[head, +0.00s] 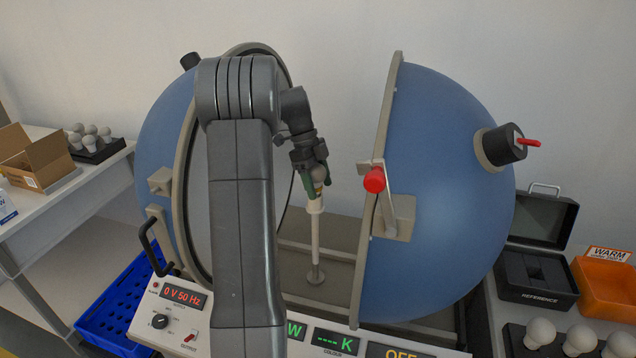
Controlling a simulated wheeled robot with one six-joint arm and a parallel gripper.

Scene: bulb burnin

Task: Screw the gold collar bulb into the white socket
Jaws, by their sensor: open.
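A bulb (319,173) with a pale rounded head stands upright at the top of a thin white post, inside the opened blue sphere. A small gold-orange band shows low on it, just above the white socket (315,206) on the post. My gripper (316,184) reaches down from above, its dark green fingers on both sides of the bulb. The jaws are open around it. Whether a finger touches the bulb, and how deep its base sits in the socket, is too small to tell.
The sphere's left half (160,150) and right half (450,190) stand close on either side of the post. A control panel (170,312) lies in front. Several bulbs (541,332) stand at the lower right, beside an orange WARM bin (603,285) and a black REFERENCE case (535,275).

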